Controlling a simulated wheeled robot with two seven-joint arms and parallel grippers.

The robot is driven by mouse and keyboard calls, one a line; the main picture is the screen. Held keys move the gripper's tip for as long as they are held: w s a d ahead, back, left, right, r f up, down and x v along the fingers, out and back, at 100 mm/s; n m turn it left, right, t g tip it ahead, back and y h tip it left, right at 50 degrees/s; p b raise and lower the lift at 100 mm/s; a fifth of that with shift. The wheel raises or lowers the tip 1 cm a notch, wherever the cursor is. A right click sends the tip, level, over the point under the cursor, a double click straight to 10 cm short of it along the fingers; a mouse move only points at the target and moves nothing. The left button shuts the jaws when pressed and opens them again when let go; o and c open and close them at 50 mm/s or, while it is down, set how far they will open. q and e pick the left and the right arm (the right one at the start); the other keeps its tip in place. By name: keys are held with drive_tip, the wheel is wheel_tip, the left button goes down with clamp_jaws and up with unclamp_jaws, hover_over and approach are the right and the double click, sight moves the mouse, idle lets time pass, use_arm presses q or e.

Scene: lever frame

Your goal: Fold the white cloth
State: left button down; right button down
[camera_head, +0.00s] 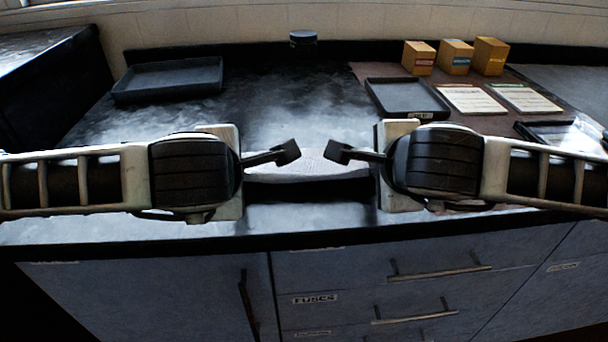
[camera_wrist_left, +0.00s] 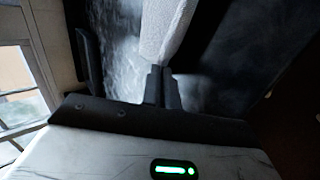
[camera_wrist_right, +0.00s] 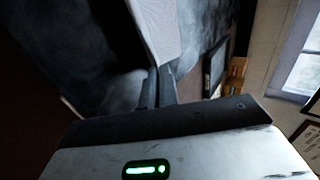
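The white cloth (camera_head: 320,166) shows as a pale, finely textured strip between my two grippers at the middle of the counter's front. A dark band lies just below its near edge, so that edge looks raised. My left gripper (camera_head: 289,152) is at its left part and my right gripper (camera_head: 338,152) at its right part. In the left wrist view the fingers (camera_wrist_left: 162,86) are closed together on the cloth's end (camera_wrist_left: 165,30). In the right wrist view the fingers (camera_wrist_right: 158,87) are likewise closed on the cloth (camera_wrist_right: 156,28). My arms hide the cloth's sides.
A black tray (camera_head: 170,80) lies at the back left and a smaller one (camera_head: 407,97) at the right. The dark counter's middle (camera_head: 290,100) is clear.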

use_arm(q)
drive_tip(key=shift+s+f+t, duration=0.4)
drive_tip(key=shift+t, duration=0.1)
use_arm(e)
drive_tip(key=shift+s+f+t, duration=0.4)
drive_tip(key=shift+t, duration=0.1)
use_arm(q)
drive_tip(key=c, duration=1.3)
unclamp_jaws()
use_arm(e)
drive_tip(key=c, duration=1.3)
unclamp_jaws()
use_arm(q)
drive_tip(key=shift+r, duration=0.25)
use_arm(e)
drive_tip(key=shift+r, duration=0.25)
use_arm(q)
drive_tip(key=s+r, duration=0.4)
drive_tip(key=r, duration=0.1)
drive_tip(key=s+r, duration=0.2)
drive_tip(key=r, duration=0.1)
drive_tip(key=shift+r, duration=0.25)
use_arm(e)
drive_tip(key=s+r, duration=0.4)
drive_tip(key=r, duration=0.1)
drive_tip(key=s+r, duration=0.2)
drive_tip(key=r, duration=0.1)
drive_tip(key=shift+r, duration=0.25)
